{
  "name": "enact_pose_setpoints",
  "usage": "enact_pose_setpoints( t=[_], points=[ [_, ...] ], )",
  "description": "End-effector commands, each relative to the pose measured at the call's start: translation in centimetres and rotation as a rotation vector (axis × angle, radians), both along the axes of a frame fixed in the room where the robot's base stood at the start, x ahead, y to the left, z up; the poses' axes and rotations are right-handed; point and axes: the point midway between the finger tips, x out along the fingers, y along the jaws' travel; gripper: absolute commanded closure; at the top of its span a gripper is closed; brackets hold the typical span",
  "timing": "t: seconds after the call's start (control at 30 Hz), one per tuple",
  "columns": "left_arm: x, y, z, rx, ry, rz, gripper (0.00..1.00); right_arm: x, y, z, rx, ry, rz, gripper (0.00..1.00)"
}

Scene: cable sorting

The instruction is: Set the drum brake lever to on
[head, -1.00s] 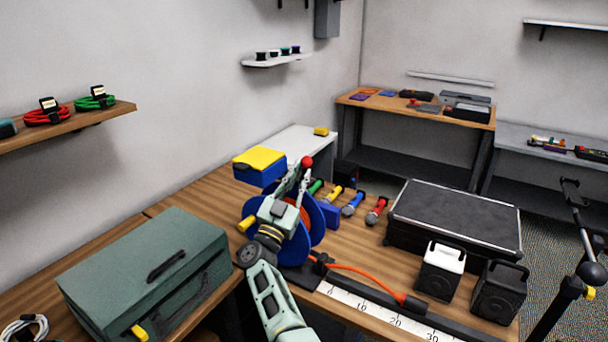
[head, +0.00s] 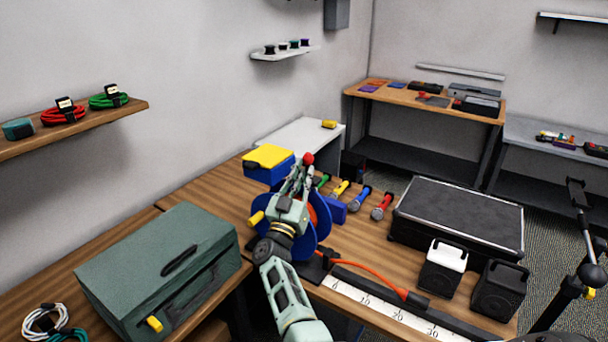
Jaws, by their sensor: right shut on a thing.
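The cable drum has blue flanges (head: 322,222) and stands on the wooden bench, with an orange cable (head: 372,271) running out to the right. The red round knob of the brake lever (head: 308,158) shows at the top of the drum. My right gripper (head: 304,172) is at the lever just below the knob, with its fingers closed around it. The lever's shaft is mostly hidden by the fingers. My right wrist and arm cover the drum's middle. My left gripper is not in view.
A green toolbox (head: 150,255) stands at the left. A blue box with a yellow lid (head: 268,160) is behind the drum. Several microphones (head: 360,198) and a black case (head: 460,215) lie to the right. A ruler strip (head: 385,312) runs along the front edge.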

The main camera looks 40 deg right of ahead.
Motion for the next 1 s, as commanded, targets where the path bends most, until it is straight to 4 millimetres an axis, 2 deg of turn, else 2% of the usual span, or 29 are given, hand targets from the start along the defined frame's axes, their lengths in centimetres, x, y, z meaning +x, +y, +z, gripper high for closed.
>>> enact_pose_setpoints(
  t=[0.03,0.27,0.5,0.63,0.77,1.0],
  points=[
    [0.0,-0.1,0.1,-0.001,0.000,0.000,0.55,0.1,-0.3,1.6,-0.014,-0.019,-0.003,0.86],
    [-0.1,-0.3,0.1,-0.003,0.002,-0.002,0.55,0.1,-0.3,1.5,-0.013,-0.018,-0.002,0.67],
    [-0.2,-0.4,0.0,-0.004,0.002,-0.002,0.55,0.1,-0.1,1.0,-0.007,-0.013,-0.001,0.67],
    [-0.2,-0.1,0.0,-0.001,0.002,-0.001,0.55,0.2,-0.1,1.5,-0.004,-0.014,0.001,0.67],
    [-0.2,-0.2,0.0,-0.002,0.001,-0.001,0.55,0.1,-0.2,3.4,-0.004,-0.017,-0.002,0.67],
    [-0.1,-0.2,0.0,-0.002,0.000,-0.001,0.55,0.2,-0.3,8.1,-0.004,-0.017,-0.002,0.67]
  ],
)
